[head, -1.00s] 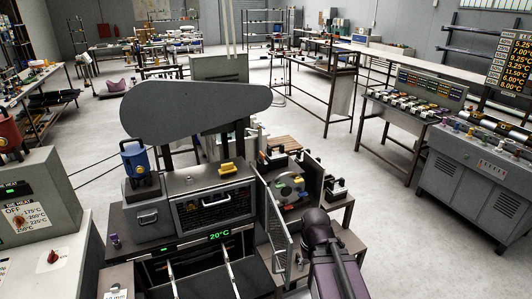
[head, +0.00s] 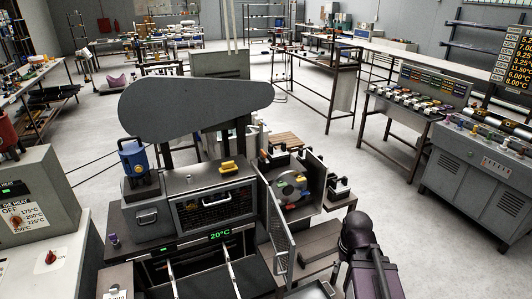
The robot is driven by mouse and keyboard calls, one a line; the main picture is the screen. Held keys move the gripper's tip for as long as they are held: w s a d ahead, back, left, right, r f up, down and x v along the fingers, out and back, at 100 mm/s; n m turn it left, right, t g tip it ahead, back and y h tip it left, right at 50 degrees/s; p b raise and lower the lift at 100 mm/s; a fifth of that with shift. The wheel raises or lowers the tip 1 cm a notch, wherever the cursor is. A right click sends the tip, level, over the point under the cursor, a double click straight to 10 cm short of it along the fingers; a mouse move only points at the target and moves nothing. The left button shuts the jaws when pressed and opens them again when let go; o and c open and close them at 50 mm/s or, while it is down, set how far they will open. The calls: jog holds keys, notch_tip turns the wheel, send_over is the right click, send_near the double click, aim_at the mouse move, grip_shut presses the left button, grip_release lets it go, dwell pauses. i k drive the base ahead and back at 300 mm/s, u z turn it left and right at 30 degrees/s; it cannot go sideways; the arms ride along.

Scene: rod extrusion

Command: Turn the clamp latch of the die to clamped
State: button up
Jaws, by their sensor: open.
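The machine with the die area stands in the middle of the head view. Behind its open mesh door (head: 279,224) is a round grey part with coloured pieces (head: 291,186), which may be the die. The clamp latch is too small to tell apart, so I cannot say which way it is turned. My dark purple arm rises at the lower right, in front of and to the right of this area. My gripper does not show in this view.
The mesh door juts toward me between the machine's front and my arm. A grey control box (head: 42,210) stands at the left. A bench with a panel (head: 420,105) and a grey console (head: 480,175) stand at the right. The floor between is clear.

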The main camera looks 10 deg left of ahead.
aim_at(264, 156)
jog(key=z, duration=0.1)
jog(key=k, duration=1.15)
jog(key=u, duration=0.45)
jog(key=i, duration=1.15)
jog(key=u, duration=0.05)
